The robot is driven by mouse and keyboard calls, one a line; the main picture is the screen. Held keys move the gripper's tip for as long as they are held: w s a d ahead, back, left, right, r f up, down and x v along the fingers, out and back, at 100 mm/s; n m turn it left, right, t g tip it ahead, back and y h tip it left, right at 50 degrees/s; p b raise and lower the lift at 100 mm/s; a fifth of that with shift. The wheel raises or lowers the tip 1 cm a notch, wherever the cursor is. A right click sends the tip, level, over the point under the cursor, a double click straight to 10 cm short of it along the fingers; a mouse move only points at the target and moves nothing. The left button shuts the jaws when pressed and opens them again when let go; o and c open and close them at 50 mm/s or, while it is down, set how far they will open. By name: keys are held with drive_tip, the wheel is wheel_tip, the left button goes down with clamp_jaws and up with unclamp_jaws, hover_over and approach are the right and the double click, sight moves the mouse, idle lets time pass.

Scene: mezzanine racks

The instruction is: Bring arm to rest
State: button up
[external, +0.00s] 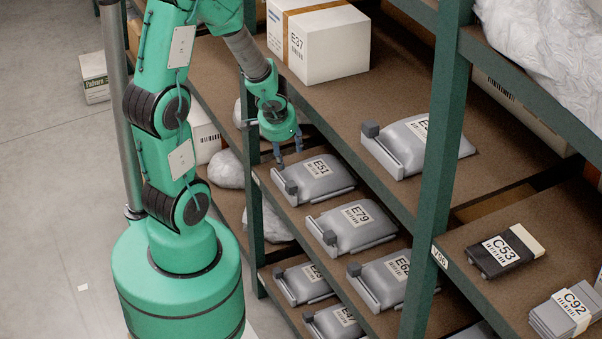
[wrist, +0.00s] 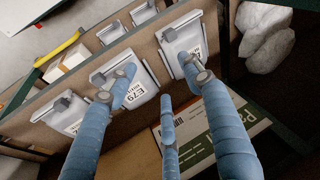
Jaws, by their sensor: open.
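My green arm hangs over the left end of the rack. My gripper (external: 289,157) points down with its blue-grey fingers spread, and nothing is between them. It is just above and left of the grey bin marked E51 (external: 318,172); whether it touches the bin is unclear. The bin E79 (external: 350,228) lies in front of it on the same shelf. In the wrist view, the three fingers of my gripper (wrist: 158,80) are apart, and the left one partly covers bin E79 (wrist: 108,68). Another grey bin (wrist: 186,36) shows behind the right finger.
A green rack post (external: 437,180) stands at the right, and another (external: 252,180) stands close beside my gripper. A white box E37 (external: 322,45) and a grey bin (external: 412,150) sit on the shelf above. Open floor (external: 50,180) lies left.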

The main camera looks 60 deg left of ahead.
drive_tip(key=s+d+r+m+t+h, duration=0.1)
drive_tip(key=s+d+r, duration=0.3)
drive_tip(key=d+r, duration=0.7)
drive_tip(key=s+d+r+m+t+h+b, duration=0.1)
drive_tip(key=s+d+r, duration=0.4)
drive_tip(key=d+r, duration=0.7)
wheel_tip(320, 180, up, 4)
drive_tip(key=shift+s+r+m+t+h, duration=0.1)
drive_tip(key=shift+s+m+t+h, duration=0.15)
drive_tip(key=shift+m+h, duration=0.45)
idle(1.4)
